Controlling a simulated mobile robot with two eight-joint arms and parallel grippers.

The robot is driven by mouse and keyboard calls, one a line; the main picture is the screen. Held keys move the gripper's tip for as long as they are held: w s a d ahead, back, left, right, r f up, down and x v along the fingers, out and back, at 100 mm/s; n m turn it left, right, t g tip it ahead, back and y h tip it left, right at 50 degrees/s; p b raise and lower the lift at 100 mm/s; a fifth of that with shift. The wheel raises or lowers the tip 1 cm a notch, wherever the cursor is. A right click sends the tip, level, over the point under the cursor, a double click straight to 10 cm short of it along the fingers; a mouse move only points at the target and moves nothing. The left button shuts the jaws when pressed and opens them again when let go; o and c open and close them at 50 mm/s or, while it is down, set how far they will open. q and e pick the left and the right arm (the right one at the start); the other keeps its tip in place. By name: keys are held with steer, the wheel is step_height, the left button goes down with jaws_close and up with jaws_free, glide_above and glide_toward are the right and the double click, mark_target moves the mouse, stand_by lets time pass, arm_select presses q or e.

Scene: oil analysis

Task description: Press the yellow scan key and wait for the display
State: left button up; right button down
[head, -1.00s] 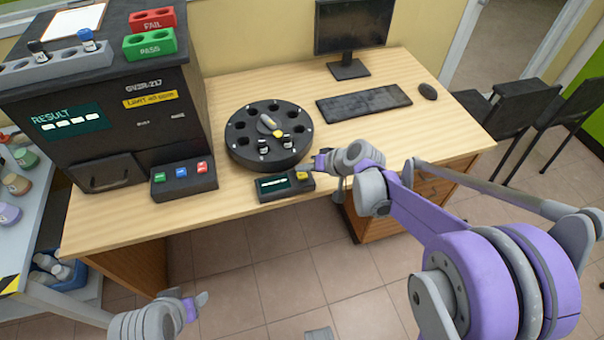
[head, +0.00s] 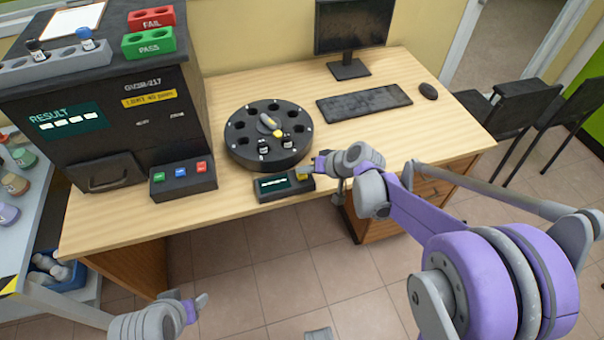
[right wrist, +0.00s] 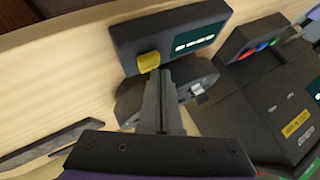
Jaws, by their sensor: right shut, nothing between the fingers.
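The small dark scanner box (head: 258,195) lies at the desk's front edge. Its display (head: 274,184) shows a row of pale marks, seen as dashes in the right wrist view (right wrist: 195,42). The yellow scan key (head: 302,174) is on the box's right end; the key also shows in the right wrist view (right wrist: 148,61). My right gripper (head: 311,169) is shut and empty, its fingertips right at the key and partly covering it. I cannot tell whether they touch or press it. My left gripper (head: 200,306) is low at the left, away from the desk; its jaw opening is unclear.
A round black carousel (head: 240,150) with small vials stands just behind the scanner. A large dark analyser (head: 100,100) is at the left, with a three-button box (head: 183,188) before it. A keyboard (head: 363,103) and mouse (head: 428,91) lie at the back right.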

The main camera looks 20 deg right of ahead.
mark_target(305, 177)
steer(key=shift+f+b, duration=0.35)
steer(key=shift+f, duration=0.1)
stand_by(0.3)
steer(key=shift+r, duration=0.1)
stand_by(0.3)
steer(key=shift+r+p, duration=0.75)
steer(key=shift+r, duration=0.05)
steer(key=shift+r+p, duration=1.9)
steer(key=shift+r, duration=0.7)
steer(key=shift+f, duration=0.1)
